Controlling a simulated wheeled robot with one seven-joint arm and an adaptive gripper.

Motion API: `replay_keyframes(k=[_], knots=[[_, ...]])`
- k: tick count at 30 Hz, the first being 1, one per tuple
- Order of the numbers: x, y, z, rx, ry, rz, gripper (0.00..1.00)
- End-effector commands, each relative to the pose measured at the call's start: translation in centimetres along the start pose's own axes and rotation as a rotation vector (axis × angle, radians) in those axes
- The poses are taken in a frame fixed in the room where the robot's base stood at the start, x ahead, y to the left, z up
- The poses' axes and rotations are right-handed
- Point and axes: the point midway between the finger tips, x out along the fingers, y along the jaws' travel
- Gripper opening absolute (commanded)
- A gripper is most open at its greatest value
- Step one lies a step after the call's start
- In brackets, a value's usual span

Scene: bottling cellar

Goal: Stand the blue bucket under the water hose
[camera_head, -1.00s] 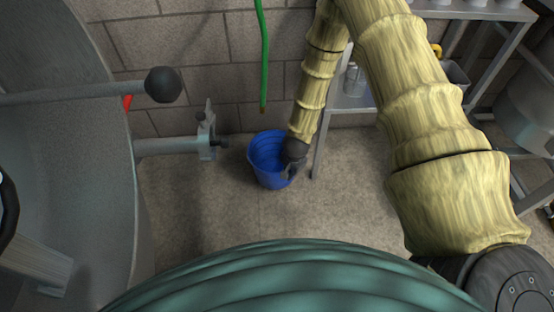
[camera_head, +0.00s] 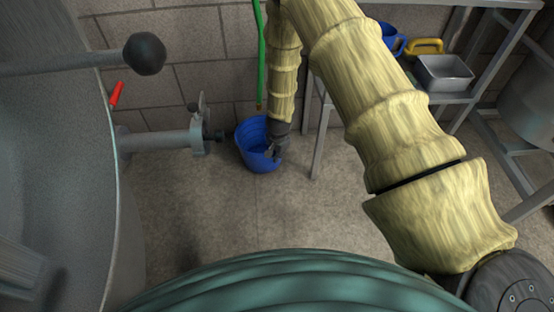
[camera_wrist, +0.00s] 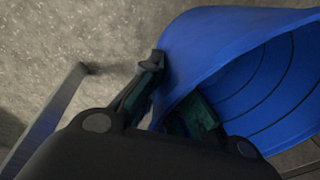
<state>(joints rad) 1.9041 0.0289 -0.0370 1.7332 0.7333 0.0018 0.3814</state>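The blue bucket (camera_head: 254,157) is by the back wall, its mouth up and seemingly a little tilted; I cannot tell whether its base touches the floor. My gripper (camera_head: 275,151) is at its right rim. In the wrist view the bucket (camera_wrist: 215,45) fills the upper right. There my gripper (camera_wrist: 172,95) has one finger outside the bucket wall and one inside, closed on the wall. The green water hose (camera_head: 261,60) hangs down the wall, and its lower end shows just above the bucket's far rim.
A grey pipe with a valve (camera_head: 197,139) juts from the big metal tank (camera_head: 60,150) and ends close to the bucket's left side. A metal rack (camera_head: 318,140) stands to the right, with a steel bin (camera_head: 444,78) on its shelf. The floor (camera_head: 300,215) in front is clear.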

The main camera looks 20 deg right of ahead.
Motion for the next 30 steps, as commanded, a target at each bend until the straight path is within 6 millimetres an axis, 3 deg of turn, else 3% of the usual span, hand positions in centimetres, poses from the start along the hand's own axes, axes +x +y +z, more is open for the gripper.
replay_keyframes(k=[1,4,16,18,21,30], knots=[[1.1,0.2,0.1,0.000,0.000,0.000,0.00],[1.9,0.3,0.2,0.000,0.000,-0.001,0.00],[2.1,0.3,0.2,-0.001,0.000,0.000,0.00],[2.2,0.3,0.2,-0.001,0.000,0.000,0.14],[2.2,0.3,0.2,-0.001,0.000,0.000,0.27],[2.1,0.3,0.2,-0.001,0.000,0.000,0.27]])
